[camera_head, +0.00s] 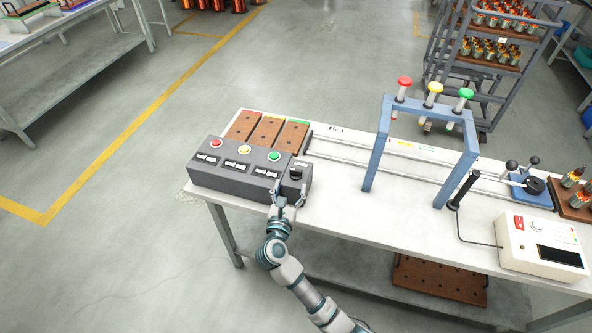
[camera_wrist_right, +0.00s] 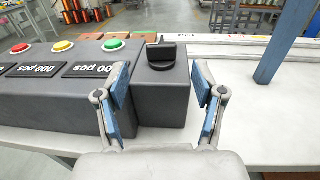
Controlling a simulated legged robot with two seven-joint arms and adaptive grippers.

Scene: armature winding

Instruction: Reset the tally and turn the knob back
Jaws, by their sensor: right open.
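A dark grey tally box (camera_head: 228,177) sits at the left end of the white table. It carries a red button (camera_head: 216,143), a yellow button (camera_head: 244,150) and a green button (camera_head: 274,156), each above a small counter plate. In the right wrist view the plates near the yellow and green buttons end in "00 pcs". The black knob (camera_head: 296,173) is on the box's right section; it also shows in the right wrist view (camera_wrist_right: 161,54). My right gripper (camera_wrist_right: 161,85) is open, its fingers either side of the knob section, nearer than the knob and apart from it. My left gripper is not in view.
Behind the box lie brown trays (camera_head: 268,131). A blue frame (camera_head: 427,109) with red, yellow and green lamps stands mid-table. A white meter box (camera_head: 541,244) with a cabled probe is at right. The table front between them is clear.

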